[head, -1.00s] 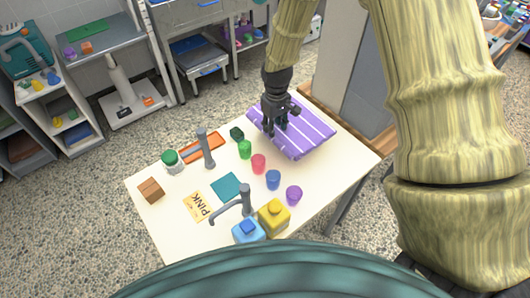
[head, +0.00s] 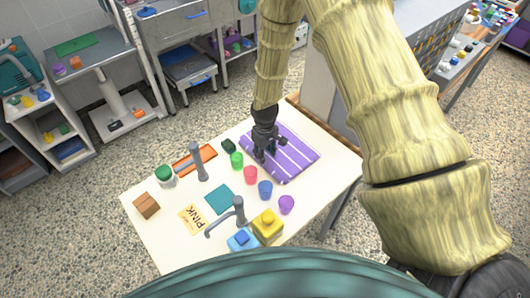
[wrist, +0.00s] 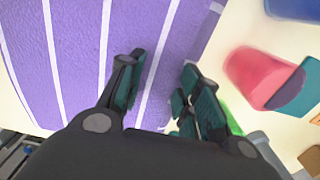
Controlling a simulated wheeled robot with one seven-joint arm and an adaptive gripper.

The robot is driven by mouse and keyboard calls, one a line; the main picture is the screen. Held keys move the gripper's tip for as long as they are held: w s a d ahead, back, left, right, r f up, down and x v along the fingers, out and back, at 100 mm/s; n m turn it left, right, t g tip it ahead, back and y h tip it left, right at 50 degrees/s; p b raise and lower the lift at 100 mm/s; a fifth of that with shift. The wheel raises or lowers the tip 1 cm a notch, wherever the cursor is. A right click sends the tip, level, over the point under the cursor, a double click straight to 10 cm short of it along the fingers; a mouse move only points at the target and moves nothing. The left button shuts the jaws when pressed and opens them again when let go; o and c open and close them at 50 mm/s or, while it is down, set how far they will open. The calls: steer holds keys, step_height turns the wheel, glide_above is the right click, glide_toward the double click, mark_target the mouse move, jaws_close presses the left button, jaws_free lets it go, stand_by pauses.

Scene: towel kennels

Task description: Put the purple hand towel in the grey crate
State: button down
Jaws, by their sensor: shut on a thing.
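The purple hand towel with white stripes (head: 290,150) is spread flat at the back right of the white table, in the head view. Whether it rests on the table or hangs just above it I cannot tell. In the wrist view the towel (wrist: 75,45) fills the upper left. My gripper (head: 268,155) is over the towel's left part and is shut on it. Its dark fingers (wrist: 163,85) show in the wrist view with purple cloth between them. I cannot pick out the grey crate for certain in either view.
A red cup (head: 250,175), green cup (head: 237,160), blue cup (head: 265,190) and purple cup (head: 287,205) stand close in front of the towel on the table (head: 312,208). Shelves and a grey cabinet stand behind.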

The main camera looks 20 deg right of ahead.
steer(key=shift+f, duration=0.15)
steer(key=c, duration=1)
jaws_free()
step_height(320, 180, up, 12)
steer(key=b, duration=0.4)
